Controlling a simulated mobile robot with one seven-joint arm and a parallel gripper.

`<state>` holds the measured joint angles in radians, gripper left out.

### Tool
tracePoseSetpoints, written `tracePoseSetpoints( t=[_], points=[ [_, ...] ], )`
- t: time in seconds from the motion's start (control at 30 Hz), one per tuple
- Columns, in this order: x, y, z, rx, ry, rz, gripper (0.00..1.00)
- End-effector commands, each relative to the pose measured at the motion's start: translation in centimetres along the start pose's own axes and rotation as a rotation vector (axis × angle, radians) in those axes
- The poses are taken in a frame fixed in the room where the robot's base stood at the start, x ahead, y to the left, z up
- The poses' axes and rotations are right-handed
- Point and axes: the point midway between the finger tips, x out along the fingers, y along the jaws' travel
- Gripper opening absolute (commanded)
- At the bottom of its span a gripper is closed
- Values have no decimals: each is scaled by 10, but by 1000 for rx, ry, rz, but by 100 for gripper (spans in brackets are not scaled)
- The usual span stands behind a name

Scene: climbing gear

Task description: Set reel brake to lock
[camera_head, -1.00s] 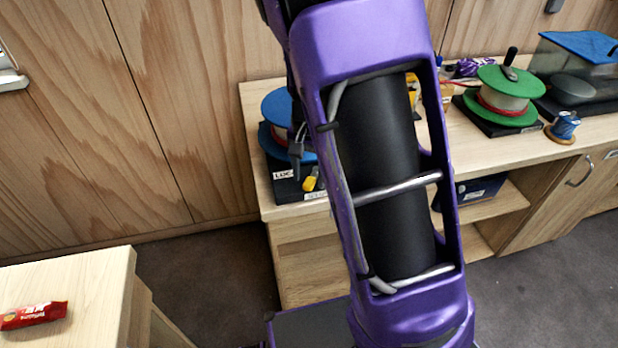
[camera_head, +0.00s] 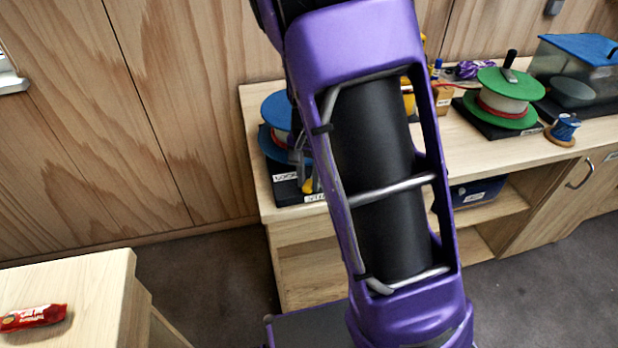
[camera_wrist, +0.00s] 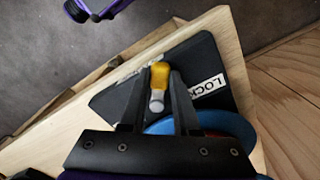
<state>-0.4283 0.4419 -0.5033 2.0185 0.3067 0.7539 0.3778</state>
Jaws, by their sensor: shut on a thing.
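The blue-flanged reel (camera_head: 276,108) sits on a black base (camera_head: 288,190) at the left end of the bench, partly behind my arm. In the wrist view, the brake lever has a yellow handle (camera_wrist: 160,74) and a pale metal end. My gripper (camera_wrist: 162,76) is shut on this lever, one dark finger on each side. The LOCK label (camera_wrist: 208,86) lies on the base to the right of the fingers. A second label (camera_wrist: 138,69) is partly hidden by the left finger. The handle points between the labels, nearer the second one. In the head view, the fingers are mostly hidden.
A green-flanged reel (camera_head: 508,84), a blue thread spool (camera_head: 563,128) and a clear blue-lidded box (camera_head: 578,70) stand further right on the bench (camera_head: 470,150). A red packet (camera_head: 32,318) lies on another table at lower left. The wooden wall is close behind.

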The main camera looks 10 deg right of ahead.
Motion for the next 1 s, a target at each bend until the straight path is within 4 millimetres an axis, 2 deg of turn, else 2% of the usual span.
tracePoseSetpoints(
  t=[0.27,0.57,0.6,0.73,1.0],
  points=[
    [-2,-7,-1,154,1,0,0],
    [-1,-8,-1,165,2,-2,0],
    [-1,-8,-1,165,2,-2,37],
    [-1,-8,-1,164,1,-1,60],
    [0,-8,-1,163,1,0,60]
  ],
)
